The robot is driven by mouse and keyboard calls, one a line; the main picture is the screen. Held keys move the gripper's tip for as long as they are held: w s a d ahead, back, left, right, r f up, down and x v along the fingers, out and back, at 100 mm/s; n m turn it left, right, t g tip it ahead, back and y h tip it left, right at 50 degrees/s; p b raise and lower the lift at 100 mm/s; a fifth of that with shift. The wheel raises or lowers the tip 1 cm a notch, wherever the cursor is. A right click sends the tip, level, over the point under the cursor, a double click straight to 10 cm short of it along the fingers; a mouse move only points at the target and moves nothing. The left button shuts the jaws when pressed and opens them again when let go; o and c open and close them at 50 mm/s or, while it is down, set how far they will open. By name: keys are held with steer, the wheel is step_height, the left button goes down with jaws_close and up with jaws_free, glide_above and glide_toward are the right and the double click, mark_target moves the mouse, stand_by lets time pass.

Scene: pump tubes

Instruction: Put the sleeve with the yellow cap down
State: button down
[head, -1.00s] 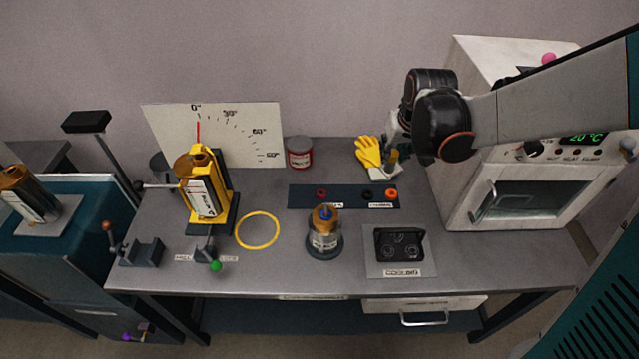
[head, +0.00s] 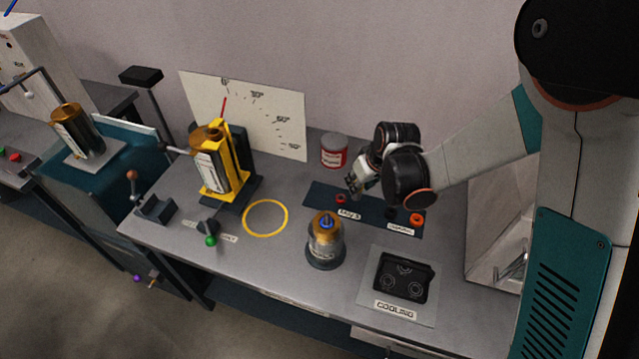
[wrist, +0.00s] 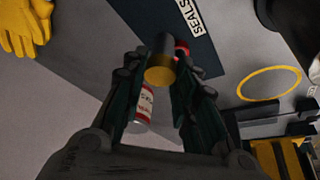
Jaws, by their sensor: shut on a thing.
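My gripper (wrist: 156,68) is shut on the sleeve, whose yellow cap (wrist: 159,75) faces the camera in the wrist view. The sleeve's dark body shows just beyond the cap, between the two fingertips. In the head view my gripper (head: 358,184) is above the back of the bench, near the red and white can (head: 333,158) and over the left part of the dark seals mat (head: 320,196). The sleeve is too small and covered to make out there. I cannot tell its height above the mat.
A yellow ring (head: 263,235) lies on the bench beside a yellow stand (head: 238,172). A brass-topped cylinder (head: 325,238) stands front centre. A cooling plate (head: 392,300) is at right. Yellow gloves (wrist: 22,25) show in the wrist view.

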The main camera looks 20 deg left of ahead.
steer(key=a+f+b, duration=0.1)
steer(key=a, duration=0.3)
steer(key=a+f+b, duration=0.1)
steer(key=a, duration=0.3)
steer(key=w+a+f+b, duration=0.1)
steer(key=a, duration=0.3)
steer(key=shift+b, duration=0.4)
steer(key=shift+f, duration=0.2)
steer(key=shift+d, duration=0.1)
steer(key=shift+f, duration=0.15)
steer(key=c, duration=1.3)
jaws_free()
